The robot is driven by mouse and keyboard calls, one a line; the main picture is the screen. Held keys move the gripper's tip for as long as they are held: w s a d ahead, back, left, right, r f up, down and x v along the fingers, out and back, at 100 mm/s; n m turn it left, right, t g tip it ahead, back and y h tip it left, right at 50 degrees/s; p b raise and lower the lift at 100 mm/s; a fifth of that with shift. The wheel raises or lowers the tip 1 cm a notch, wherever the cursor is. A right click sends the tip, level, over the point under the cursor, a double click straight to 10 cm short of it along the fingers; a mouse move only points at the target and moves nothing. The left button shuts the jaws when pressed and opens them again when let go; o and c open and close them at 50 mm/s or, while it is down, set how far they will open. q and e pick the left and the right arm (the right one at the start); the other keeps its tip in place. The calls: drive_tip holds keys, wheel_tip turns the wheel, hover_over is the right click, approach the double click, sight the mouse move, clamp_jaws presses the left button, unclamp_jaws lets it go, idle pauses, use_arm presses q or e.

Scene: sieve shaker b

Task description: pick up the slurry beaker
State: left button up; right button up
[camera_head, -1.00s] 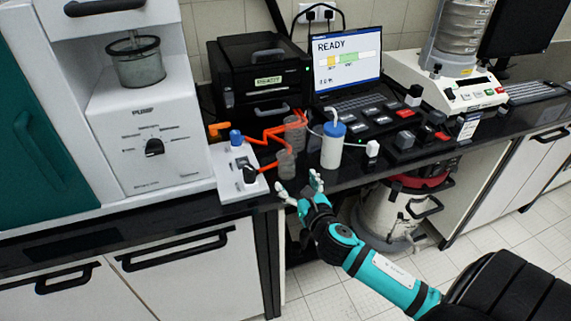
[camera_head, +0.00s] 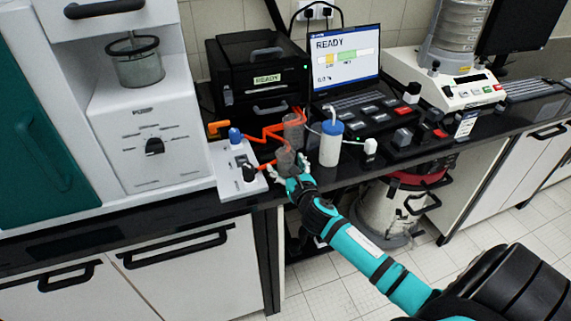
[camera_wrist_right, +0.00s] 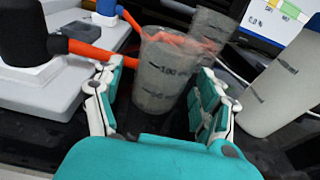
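Two grey, cloudy graduated beakers stand on the dark bench, and I cannot tell by any label which is the slurry beaker. The nearer beaker (camera_head: 285,158) is upright, with an orange tube at its rim. It also shows in the right wrist view (camera_wrist_right: 160,85). The farther beaker (camera_head: 294,131) stands just behind it and shows in the wrist view too (camera_wrist_right: 212,32). My right gripper (camera_head: 286,174) is open, with its fingers on either side of the nearer beaker. Firm contact is not visible. My left gripper is not in view.
A white bottle with a blue cap (camera_head: 331,145) stands close on the right. A white valve block (camera_head: 238,172) with orange tubing is close on the left. A laptop (camera_head: 345,60) and black box (camera_head: 255,80) stand behind. The bench's front edge is just before the beaker.

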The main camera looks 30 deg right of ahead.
drive_tip(key=c, duration=1.1)
drive_tip(key=shift+r, duration=0.2)
